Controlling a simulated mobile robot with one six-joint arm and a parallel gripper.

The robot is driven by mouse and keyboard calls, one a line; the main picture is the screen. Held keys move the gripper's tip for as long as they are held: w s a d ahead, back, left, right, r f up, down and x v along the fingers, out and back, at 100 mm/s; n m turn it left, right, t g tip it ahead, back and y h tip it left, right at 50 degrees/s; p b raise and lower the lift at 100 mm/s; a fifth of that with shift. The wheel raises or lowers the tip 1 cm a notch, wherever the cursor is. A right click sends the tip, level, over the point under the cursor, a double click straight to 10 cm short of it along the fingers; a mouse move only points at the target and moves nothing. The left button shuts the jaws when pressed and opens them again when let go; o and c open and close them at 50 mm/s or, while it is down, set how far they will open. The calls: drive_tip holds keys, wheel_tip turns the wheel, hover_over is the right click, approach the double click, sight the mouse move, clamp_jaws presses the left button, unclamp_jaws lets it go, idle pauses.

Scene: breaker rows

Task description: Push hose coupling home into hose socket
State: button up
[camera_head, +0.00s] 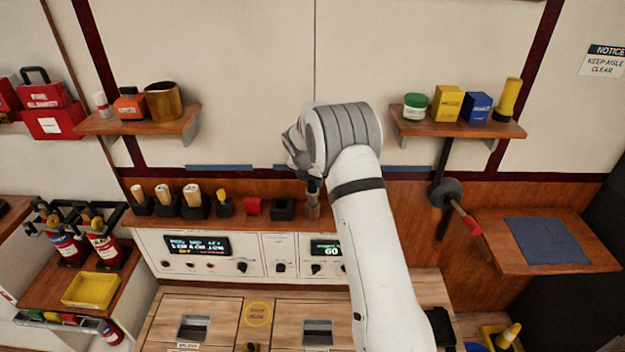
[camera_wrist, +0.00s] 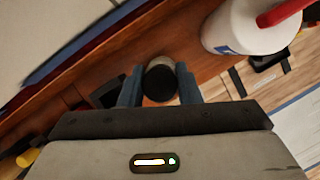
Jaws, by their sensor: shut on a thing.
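My gripper (camera_head: 313,187) points down over the shelf above the control panel. In the wrist view its two blue-grey fingers (camera_wrist: 160,88) are shut on a short round piece with a dark end and a pale metal side, which I take as the hose coupling (camera_wrist: 161,82). In the head view a brownish cylinder (camera_head: 313,209) shows right below the fingers, at shelf level. I cannot tell whether the coupling is seated in anything. I cannot pick out the hose socket for sure; the fingers and coupling cover the spot under them.
An empty-looking black holder (camera_head: 283,210) and a red block (camera_head: 252,208) stand just left of the gripper on the shelf, with several holders farther left. A white container with a red handle (camera_wrist: 250,25) is at upper right in the wrist view. My arm hides the shelf's right part.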

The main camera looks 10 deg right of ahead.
sight(312, 192)
drive_tip(key=shift+f, duration=0.2)
drive_tip(key=shift+f+b, duration=1.35)
drive_tip(key=shift+f, duration=1)
drive_tip(key=o, duration=1.2)
drive_tip(key=shift+b+v, duration=0.85)
drive_tip(key=shift+v, duration=3.05)
